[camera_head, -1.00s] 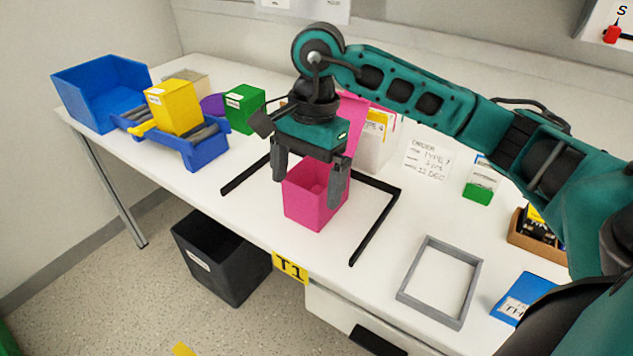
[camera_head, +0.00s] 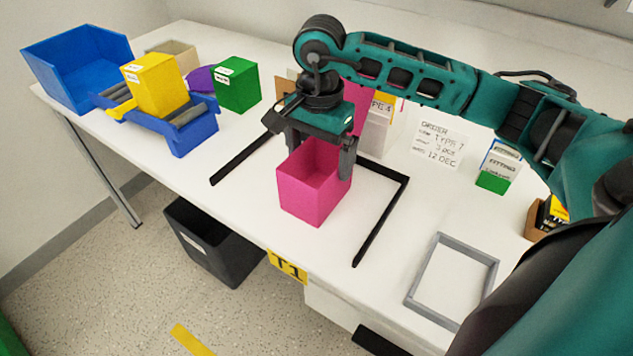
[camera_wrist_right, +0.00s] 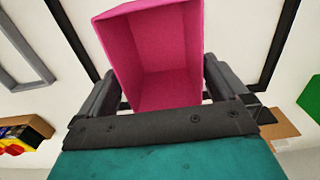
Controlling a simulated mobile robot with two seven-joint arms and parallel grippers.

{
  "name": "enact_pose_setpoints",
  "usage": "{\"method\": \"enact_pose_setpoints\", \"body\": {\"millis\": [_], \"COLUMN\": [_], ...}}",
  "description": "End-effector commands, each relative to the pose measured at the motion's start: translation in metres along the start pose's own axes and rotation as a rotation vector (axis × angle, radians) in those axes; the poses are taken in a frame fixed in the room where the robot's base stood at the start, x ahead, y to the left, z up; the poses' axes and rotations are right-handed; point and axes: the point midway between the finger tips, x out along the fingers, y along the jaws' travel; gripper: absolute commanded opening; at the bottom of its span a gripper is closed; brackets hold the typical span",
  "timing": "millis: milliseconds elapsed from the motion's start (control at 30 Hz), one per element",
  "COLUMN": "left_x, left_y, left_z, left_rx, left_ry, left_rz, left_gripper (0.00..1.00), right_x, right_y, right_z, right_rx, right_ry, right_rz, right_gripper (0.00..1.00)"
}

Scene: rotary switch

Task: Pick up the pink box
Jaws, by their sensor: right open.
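The open-topped pink box (camera_head: 306,192) stands upright on the white table, inside a black frame outline (camera_head: 378,222). My right gripper (camera_head: 316,158) is open just above and behind the box. Its fingers are to either side of the box, and I cannot tell whether they touch it. In the right wrist view the empty pink box (camera_wrist_right: 160,55) shows between the two grey fingers (camera_wrist_right: 160,90), with small gaps at the sides. A pink panel (camera_head: 362,100) stands behind the gripper, partly hidden. My left gripper is not in view.
At the left are a blue bin (camera_head: 75,70), a yellow box (camera_head: 153,85) on a blue rack (camera_head: 180,137) and a green box (camera_head: 237,84). A grey frame (camera_head: 450,278) lies at the right. A written order sheet (camera_head: 438,145) is behind.

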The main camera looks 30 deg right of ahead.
Motion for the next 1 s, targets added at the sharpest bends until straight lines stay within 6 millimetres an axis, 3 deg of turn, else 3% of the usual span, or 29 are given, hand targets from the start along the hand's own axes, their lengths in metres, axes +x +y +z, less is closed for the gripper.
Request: {"method": "enact_pose_setpoints", "body": {"millis": [400, 700, 1000], "left_x": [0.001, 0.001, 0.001], "left_y": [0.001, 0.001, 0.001], "left_z": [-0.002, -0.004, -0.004], "left_rx": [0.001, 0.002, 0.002], "left_ry": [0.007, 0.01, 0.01], "left_rz": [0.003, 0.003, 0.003], "left_gripper": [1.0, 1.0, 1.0], "right_x": [0.05, 0.055, 0.054], "right_y": [0.0, 0.0, 0.0], "right_z": [0.004, 0.004, 0.003], "right_rx": [0.001, -0.001, 0.0], "right_ry": [-0.001, -0.001, 0.0], "right_rz": [0.002, 0.0, 0.0], "right_gripper": [1.0, 1.0, 0.72]}}
